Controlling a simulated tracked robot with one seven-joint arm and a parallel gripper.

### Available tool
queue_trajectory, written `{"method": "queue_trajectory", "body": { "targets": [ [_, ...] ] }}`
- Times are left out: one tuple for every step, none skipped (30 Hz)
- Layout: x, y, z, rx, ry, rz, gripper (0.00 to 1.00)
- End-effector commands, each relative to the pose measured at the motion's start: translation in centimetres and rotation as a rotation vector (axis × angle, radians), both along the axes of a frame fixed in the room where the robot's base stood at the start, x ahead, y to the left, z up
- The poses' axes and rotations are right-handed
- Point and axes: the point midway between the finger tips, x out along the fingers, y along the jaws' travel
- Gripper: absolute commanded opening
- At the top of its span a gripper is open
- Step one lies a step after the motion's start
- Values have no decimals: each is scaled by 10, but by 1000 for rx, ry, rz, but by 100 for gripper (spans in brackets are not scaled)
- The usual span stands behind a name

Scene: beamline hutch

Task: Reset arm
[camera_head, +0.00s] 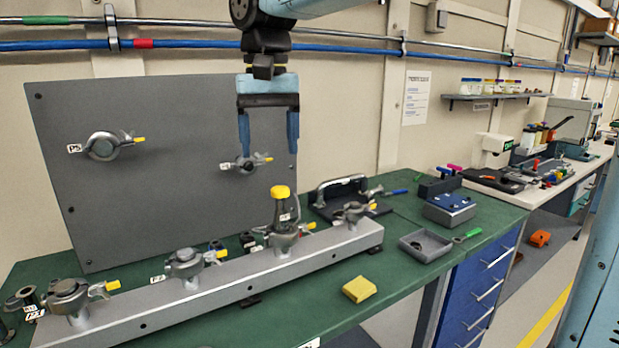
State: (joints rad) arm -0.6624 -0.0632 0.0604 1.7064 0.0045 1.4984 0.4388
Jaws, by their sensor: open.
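My gripper (269,138) hangs at the upper middle with its two blue fingers pointing down. The fingers stand apart with nothing between them. It is in front of the grey upright panel (170,190) and above the metal manifold bar (215,285) on the green bench. My arm comes in from the top edge of the picture.
Clamped ports line the bar, one with a yellow-topped valve (281,205) below my gripper. A yellow block (359,289), grey tray (425,245) and blue box (448,209) are on the green bench (322,310). Pipes (190,44) cross the wall behind my arm.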

Motion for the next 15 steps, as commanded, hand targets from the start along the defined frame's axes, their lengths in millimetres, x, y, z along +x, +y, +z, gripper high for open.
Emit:
{"method": "queue_trajectory", "body": {
  "targets": [
    [0,0,0,0,0,1,73],
    [0,-7,0,4,-5,-6,73],
    [0,-13,-1,9,-12,-10,73],
    [0,-17,-1,12,-17,-12,73],
    [0,-21,-2,15,-22,-16,73],
    [0,-27,-3,19,-28,-20,73],
    [0,-31,-3,22,-33,-22,73],
    [0,-36,-4,26,-38,-25,73],
    [0,-42,-5,30,-45,-30,73],
    [-1,-47,-6,34,-52,-34,73],
    [-1,-52,-7,36,-56,-38,73],
    [-1,-59,-8,41,-65,-43,73],
    [-2,-65,-9,44,-72,-47,73],
    [-2,-71,-10,47,-78,-52,73],
    [-3,-79,-12,52,-89,-59,73]
  ]
}}
